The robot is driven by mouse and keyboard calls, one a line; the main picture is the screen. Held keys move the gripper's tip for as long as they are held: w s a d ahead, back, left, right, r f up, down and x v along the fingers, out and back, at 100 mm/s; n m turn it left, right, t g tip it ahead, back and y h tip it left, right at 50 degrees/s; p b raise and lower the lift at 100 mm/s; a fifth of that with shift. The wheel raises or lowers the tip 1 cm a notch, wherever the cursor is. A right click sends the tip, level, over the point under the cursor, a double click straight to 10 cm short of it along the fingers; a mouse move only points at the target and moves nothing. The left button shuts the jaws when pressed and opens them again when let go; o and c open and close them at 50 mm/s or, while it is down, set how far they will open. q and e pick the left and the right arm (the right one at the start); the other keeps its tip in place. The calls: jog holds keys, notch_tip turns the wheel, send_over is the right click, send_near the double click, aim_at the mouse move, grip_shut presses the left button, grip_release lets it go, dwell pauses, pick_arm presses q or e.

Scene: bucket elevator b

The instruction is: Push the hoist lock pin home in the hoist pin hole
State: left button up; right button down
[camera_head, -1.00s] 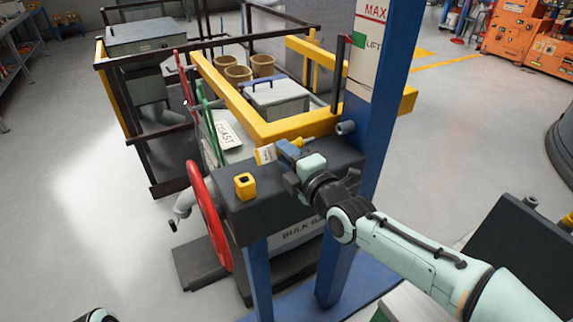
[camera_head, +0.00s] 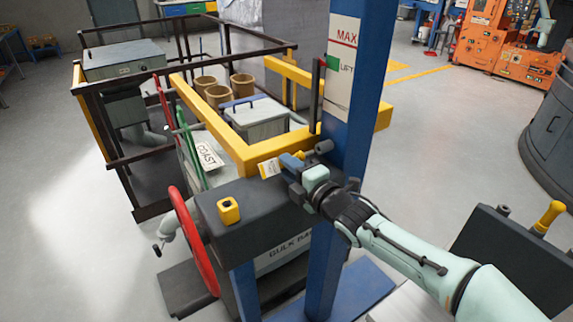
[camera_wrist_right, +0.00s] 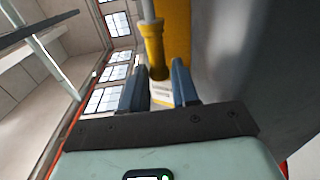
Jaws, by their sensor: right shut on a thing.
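The hoist lock pin (camera_wrist_right: 155,48) shows in the right wrist view as a yellow handle with a pale metal shaft. My right gripper (camera_wrist_right: 158,82) is shut on its handle end, one blue-grey finger on each side. In the head view the right gripper (camera_head: 293,161) is beside the blue post, with a little yellow of the pin (camera_head: 299,155) showing and a pale tag beside it. A grey collar (camera_head: 324,146) on the post, apparently the hoist pin hole, lies just beyond the pin. I cannot tell whether the tip is inside. My left gripper is out of view.
The blue post (camera_head: 345,120) and yellow frame (camera_head: 262,150) stand close to the gripper. A dark housing (camera_head: 262,195) below carries a yellow block (camera_head: 228,210) and red wheel (camera_head: 190,240). Another yellow-handled pin (camera_head: 549,214) stands in a dark panel at right.

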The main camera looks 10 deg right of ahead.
dwell(0.8)
jog(key=shift+b, duration=0.4)
dwell(0.6)
jog(key=shift+r+n+b, duration=0.15)
jog(key=shift+n+b, duration=0.25)
jog(key=shift+b, duration=0.2)
dwell(0.6)
jog(key=shift+w+d, duration=0.15)
jog(key=shift+d, duration=0.2)
